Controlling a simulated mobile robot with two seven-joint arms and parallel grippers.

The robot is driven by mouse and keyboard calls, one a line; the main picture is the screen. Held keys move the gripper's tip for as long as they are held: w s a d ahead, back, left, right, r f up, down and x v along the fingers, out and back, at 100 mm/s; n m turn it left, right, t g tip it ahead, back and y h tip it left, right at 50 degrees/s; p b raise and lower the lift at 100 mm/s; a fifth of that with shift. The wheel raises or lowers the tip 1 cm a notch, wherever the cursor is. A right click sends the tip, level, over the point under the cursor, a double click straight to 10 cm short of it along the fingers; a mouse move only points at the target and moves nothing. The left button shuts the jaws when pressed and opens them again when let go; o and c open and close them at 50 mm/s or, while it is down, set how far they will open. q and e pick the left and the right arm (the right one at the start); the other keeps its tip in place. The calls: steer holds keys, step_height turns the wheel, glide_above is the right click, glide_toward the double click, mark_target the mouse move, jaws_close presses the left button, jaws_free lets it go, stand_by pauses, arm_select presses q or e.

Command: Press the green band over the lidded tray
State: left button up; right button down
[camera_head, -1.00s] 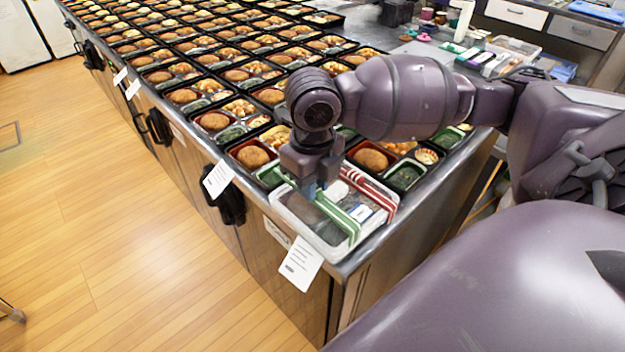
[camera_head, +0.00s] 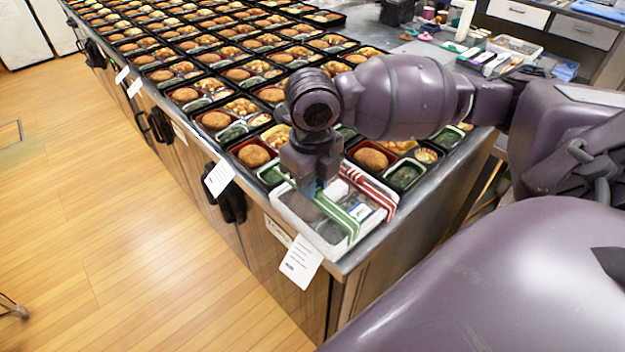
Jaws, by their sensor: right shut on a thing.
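The lidded tray (camera_head: 290,214) sits at the near corner of the steel counter, with a clear lid over it. The green band (camera_head: 338,213), with a pale stripe, runs across the tray from the gripper to the near right side. My right gripper (camera_head: 309,190) points down over the tray's far left part. It is shut on the green band, whose gripped end is mostly hidden by the fingers and wrist. A red and white striped band (camera_head: 370,189) lies across the right part of the tray. My left gripper is not in view.
Rows of open bento trays (camera_head: 253,155) cover the counter behind and left of the lidded tray. A white label (camera_head: 301,262) hangs at the counter's front edge. Boxes and small items (camera_head: 490,60) stand at the back right.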

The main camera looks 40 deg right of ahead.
steer(key=shift+f, duration=0.4)
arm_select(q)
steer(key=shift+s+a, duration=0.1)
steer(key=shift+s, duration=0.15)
arm_select(e)
steer(key=shift+f, duration=0.1)
stand_by(0.3)
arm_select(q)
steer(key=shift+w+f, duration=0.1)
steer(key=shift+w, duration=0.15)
arm_select(e)
steer(key=shift+f, duration=0.7)
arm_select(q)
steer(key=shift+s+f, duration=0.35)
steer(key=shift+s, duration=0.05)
arm_select(e)
steer(key=shift+f, duration=0.75)
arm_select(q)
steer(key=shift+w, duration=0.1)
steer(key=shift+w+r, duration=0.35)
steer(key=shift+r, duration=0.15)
arm_select(e)
steer(key=shift+f, duration=0.1)
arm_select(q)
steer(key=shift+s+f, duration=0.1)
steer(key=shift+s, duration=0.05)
